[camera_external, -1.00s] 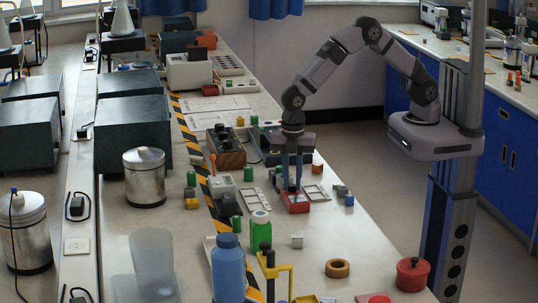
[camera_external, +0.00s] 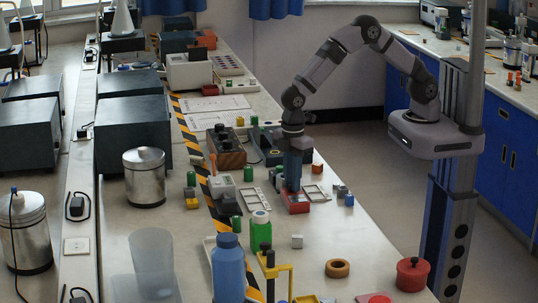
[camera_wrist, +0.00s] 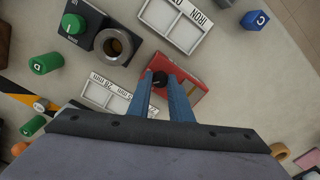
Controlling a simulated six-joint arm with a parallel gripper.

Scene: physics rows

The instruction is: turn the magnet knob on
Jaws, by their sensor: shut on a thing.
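A red box (camera_external: 296,204) sits on the bench below my gripper (camera_external: 292,188). In the wrist view, the red box (camera_wrist: 186,70) carries a small black knob (camera_wrist: 160,77) near one edge. My gripper's blue fingers reach down onto this knob and are shut on it, one finger on each side. The fingers hide part of the knob, and no pointer mark on it can be made out. I cannot read a label that names it as the magnet knob.
Labelled white trays (camera_wrist: 178,22) lie near the red box. A dark device with a green knob (camera_wrist: 73,24) and a metal ring stands at upper left.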

